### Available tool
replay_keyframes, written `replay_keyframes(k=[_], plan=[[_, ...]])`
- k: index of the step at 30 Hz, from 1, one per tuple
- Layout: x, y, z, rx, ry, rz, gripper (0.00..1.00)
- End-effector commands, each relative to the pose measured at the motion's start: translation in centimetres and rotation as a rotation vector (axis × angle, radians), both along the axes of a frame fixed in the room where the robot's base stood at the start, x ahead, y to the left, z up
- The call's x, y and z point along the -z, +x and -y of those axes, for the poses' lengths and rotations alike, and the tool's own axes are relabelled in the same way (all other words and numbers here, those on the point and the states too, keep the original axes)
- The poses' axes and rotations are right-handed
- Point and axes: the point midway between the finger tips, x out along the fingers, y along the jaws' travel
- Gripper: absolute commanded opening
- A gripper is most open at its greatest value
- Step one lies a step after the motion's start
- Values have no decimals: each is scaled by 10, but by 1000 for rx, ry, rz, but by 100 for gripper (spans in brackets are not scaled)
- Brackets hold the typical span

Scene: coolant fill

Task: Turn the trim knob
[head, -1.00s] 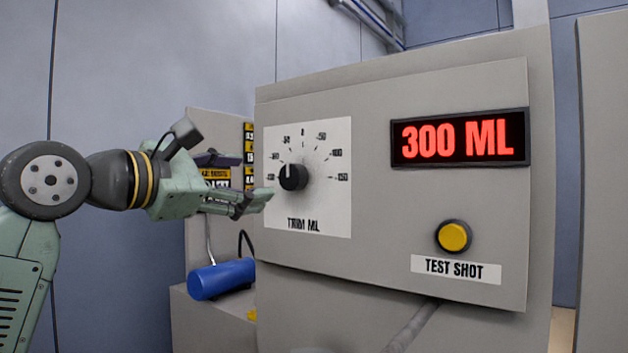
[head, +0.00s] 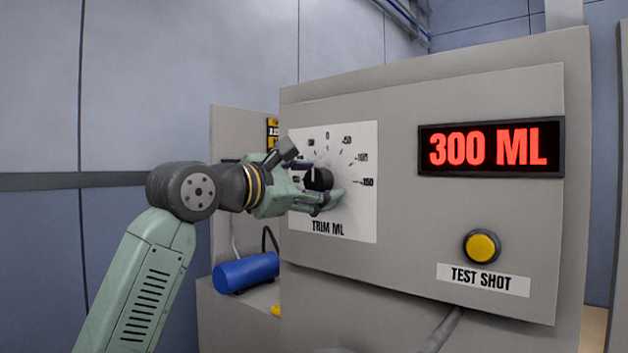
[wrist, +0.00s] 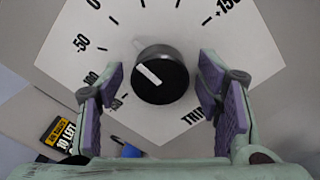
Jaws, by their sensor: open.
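The trim knob (head: 318,179) is a black round knob with a white pointer line on a white dial plate (head: 362,215) labelled TRIM ML. My gripper (head: 322,190) is at the dial, partly covering the knob and the plate's lower left. In the wrist view the knob (wrist: 161,76) sits between my two open purple-padded fingers (wrist: 161,92), with a gap on each side. Whether the fingertips reach past the knob's face is hard to tell.
A red display (head: 490,147) on the panel reads 300 ML. Below it are a yellow button (head: 481,246) and a TEST SHOT label (head: 484,279). A blue cylinder (head: 246,272) lies on a ledge at lower left. The panel face around the dial is mostly flat.

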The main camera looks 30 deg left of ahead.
Motion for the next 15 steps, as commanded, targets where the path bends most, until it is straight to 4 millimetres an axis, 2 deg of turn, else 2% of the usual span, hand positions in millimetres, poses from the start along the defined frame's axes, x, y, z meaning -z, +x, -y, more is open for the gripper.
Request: replay_keyframes(k=[5,15], plan=[[0,0,0,0,0,0,59],[0,0,0,0,0,0,36]])
